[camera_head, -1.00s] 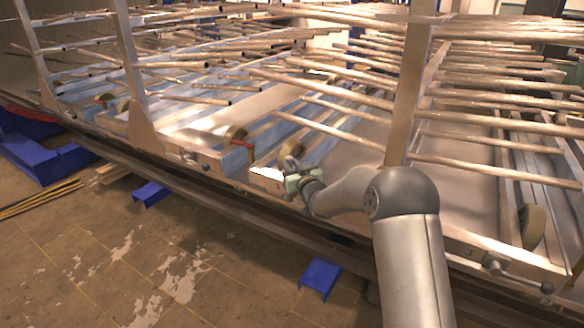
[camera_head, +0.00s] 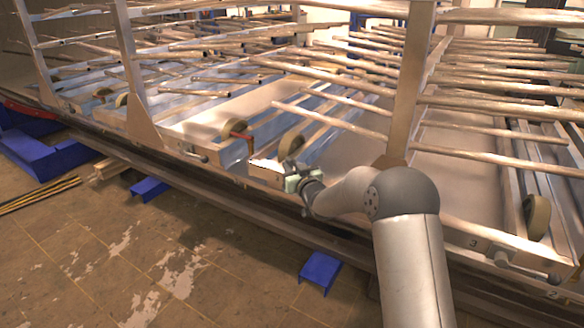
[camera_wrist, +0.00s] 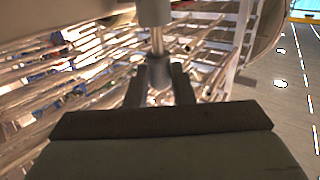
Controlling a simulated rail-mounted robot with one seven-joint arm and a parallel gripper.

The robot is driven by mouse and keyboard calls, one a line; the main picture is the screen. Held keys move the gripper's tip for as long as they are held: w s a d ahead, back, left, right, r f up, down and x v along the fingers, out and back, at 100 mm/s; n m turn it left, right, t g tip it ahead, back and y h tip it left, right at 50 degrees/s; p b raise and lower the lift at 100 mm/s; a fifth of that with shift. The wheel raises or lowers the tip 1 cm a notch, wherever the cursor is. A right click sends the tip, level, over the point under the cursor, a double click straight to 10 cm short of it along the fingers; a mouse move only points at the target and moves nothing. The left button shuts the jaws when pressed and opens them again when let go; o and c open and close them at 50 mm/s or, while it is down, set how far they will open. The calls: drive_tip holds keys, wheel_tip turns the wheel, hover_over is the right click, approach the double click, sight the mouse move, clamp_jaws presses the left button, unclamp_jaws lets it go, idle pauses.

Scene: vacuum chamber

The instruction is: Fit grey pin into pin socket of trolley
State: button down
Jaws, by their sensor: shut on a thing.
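The grey pin (camera_wrist: 157,40) stands between my gripper's fingers (camera_wrist: 160,88) in the wrist view, and they are shut on it. It has a thin shaft with a wider part at the top of the picture and a wider part at the fingers. In the head view my gripper (camera_head: 298,183) is at the near side rail of the trolley (camera_head: 225,172), beside a pale block. The pin is too small to make out clearly there. I cannot make out the pin socket, nor whether the pin touches the trolley.
Upright posts (camera_head: 408,90) and many long metal rods (camera_head: 335,122) rise over the trolley close to my arm. Blue supports (camera_head: 320,270) stand on the open floor.

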drive_tip(key=shift+f+b, duration=0.45)
drive_tip(key=shift+f, duration=0.2)
drive_tip(key=shift+f, duration=0.1)
drive_tip(key=shift+f+b, duration=0.75)
drive_tip(key=shift+b, duration=0.15)
drive_tip(key=c, duration=1.2)
unclamp_jaws()
drive_tip(key=shift+r, duration=0.1)
drive_tip(key=shift+o, duration=0.2)
drive_tip(key=shift+s, duration=0.1)
drive_tip(key=p+v, duration=0.2)
drive_tip(key=v, duration=1.5)
drive_tip(key=shift+d, duration=0.1)
